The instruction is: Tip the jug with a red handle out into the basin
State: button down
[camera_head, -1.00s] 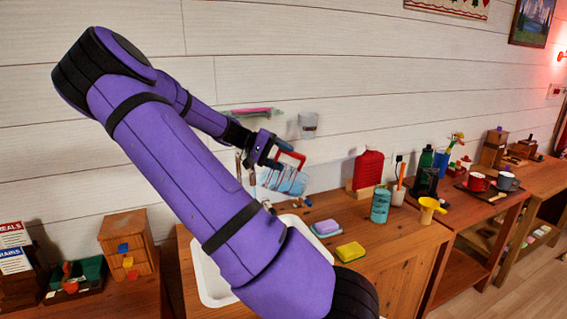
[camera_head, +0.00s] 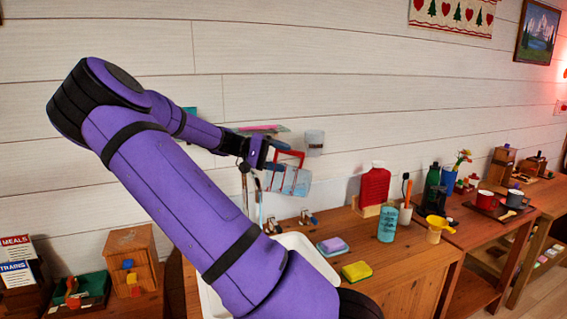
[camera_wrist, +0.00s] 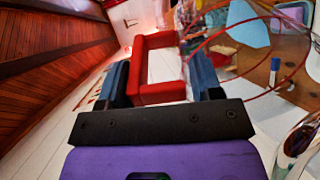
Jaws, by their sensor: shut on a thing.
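The jug (camera_head: 289,182) is clear with a bluish tint and hangs in the air above the basin's back part. Its red handle (camera_head: 291,155) is on its upper side. My gripper (camera_head: 272,154) is shut on the handle; in the wrist view the red handle (camera_wrist: 158,75) sits between the two blue fingers. The jug looks tilted, its left end near the tap. A thin pale streak hangs below that end; I cannot tell whether it is water. The white basin (camera_head: 320,262) is set in the wooden counter, partly hidden by my arm.
Behind the basin are a tap (camera_head: 245,190) and small knobs (camera_head: 308,218). A grey cup (camera_head: 314,143) is on the wall behind.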

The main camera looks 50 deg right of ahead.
jog(key=shift+w+a+r+g+h, duration=0.35)
jog(key=shift+w+r+g, duration=0.15)
jog(key=shift+r, duration=0.25)
jog(key=shift+w+a+r+g+h, duration=0.3)
jog(key=shift+w+r+g, duration=0.2)
jog(key=shift+r, duration=0.2)
jog(key=shift+s+d+f+t+y, duration=0.3)
jog(key=shift+s+d+t+y, duration=0.15)
jog(key=shift+s+t, duration=0.3)
jog(key=shift+f, duration=0.1)
